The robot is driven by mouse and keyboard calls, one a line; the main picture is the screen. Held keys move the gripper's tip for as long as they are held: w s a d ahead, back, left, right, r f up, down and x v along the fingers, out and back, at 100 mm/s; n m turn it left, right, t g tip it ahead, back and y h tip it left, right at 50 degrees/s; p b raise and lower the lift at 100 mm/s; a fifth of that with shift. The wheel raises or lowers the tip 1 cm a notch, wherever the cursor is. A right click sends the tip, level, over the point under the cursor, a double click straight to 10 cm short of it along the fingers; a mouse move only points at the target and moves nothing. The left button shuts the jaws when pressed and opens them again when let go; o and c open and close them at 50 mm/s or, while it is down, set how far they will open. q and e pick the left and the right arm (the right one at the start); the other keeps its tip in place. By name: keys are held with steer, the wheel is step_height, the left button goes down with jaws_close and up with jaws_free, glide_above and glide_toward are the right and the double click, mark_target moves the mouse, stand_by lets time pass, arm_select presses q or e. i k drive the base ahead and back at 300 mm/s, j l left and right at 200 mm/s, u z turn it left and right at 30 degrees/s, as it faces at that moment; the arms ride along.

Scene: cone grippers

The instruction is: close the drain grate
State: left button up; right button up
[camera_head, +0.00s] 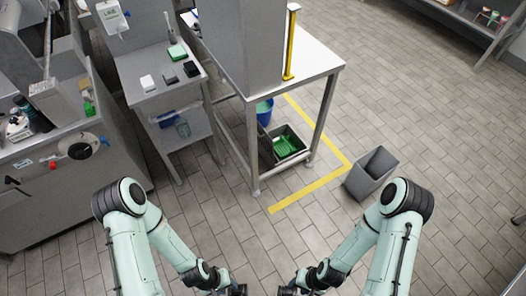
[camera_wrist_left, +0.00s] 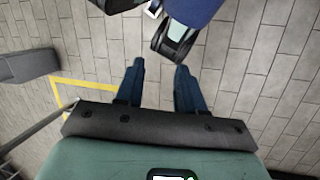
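I cannot make out a drain grate in either view; only tiled floor (camera_head: 250,235) shows around my arms. My left gripper (camera_wrist_left: 159,66) is open in the left wrist view, its two dark blue fingers apart with only floor tiles visible between them. In the head view my left gripper (camera_head: 238,290) is at the bottom edge, its tips cut off. My right gripper (camera_head: 289,290) is also at the bottom edge, a little to the right of it. It is partly cut off, so its opening cannot be told.
A grey bin (camera_head: 367,178) stands on the floor beyond my right arm. Yellow floor tape (camera_head: 305,190) runs around a steel table (camera_head: 318,62), with a dark crate (camera_head: 267,152) and blue bucket (camera_head: 264,112) beneath. Counters line the left. The right floor is mostly clear.

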mark_target(264, 139)
steer(key=i+j+z, duration=0.25)
steer(key=i, duration=0.2)
steer(key=i+j+z, duration=0.25)
steer(key=i, duration=0.2)
steer(key=i+l+z, duration=0.1)
steer(key=i+l, duration=0.15)
steer(key=i, duration=0.25)
